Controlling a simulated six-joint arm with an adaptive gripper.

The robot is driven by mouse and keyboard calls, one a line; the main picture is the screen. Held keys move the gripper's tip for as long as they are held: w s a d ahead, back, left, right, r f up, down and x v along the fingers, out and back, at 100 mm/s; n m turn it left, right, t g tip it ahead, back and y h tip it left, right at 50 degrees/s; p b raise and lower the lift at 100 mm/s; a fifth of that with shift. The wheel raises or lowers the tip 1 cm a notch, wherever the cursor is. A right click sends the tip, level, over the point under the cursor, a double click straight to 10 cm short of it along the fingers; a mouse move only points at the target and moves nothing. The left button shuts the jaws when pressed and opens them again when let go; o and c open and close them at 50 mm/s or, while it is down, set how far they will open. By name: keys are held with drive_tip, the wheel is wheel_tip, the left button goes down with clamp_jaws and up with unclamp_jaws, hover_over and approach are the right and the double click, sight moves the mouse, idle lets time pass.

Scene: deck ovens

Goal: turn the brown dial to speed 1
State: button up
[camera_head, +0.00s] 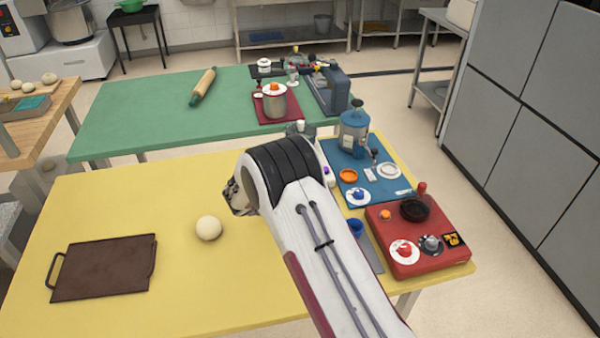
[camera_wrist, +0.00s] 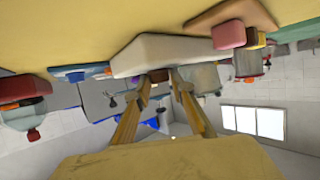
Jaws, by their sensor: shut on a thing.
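In the wrist view, my gripper (camera_wrist: 159,80) has its two yellow fingers closed in around a small brown dial (camera_wrist: 158,75). The dial is on the front of a long white housing (camera_wrist: 165,50), and the fingers touch it or nearly cover it. Its pointer and any speed marks cannot be made out. In the head view my arm hides the gripper's fingers and the dial. Only a white edge with a purple spot (camera_head: 328,174) shows beside the arm.
A red panel (camera_head: 440,255) with knobs and a blue board (camera_head: 371,193) with devices lie right of my arm. A dough ball (camera_head: 208,228) and a brown board (camera_head: 104,268) lie left on the yellow table (camera_head: 190,300). A green table (camera_head: 160,120) stands behind.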

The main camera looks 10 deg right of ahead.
drive_tip(key=shift+w+a+f+m+g+h, duration=0.1)
drive_tip(key=shift+m+g+h, duration=0.6)
drive_tip(key=shift+m+g, duration=0.2)
drive_tip(key=shift+m+g+h, duration=0.4)
drive_tip(key=shift+m+g, duration=0.2)
drive_tip(key=shift+g, duration=0.1)
drive_tip(key=o, duration=1.1)
drive_tip(key=shift+c, duration=0.2)
drive_tip(key=shift+a, duration=0.15)
drive_tip(key=v, duration=1.1)
drive_tip(key=shift+s+a+r, duration=0.2)
drive_tip(key=shift+s+a, duration=0.05)
drive_tip(key=shift+s, duration=0.05)
drive_tip(key=shift+w, duration=0.1)
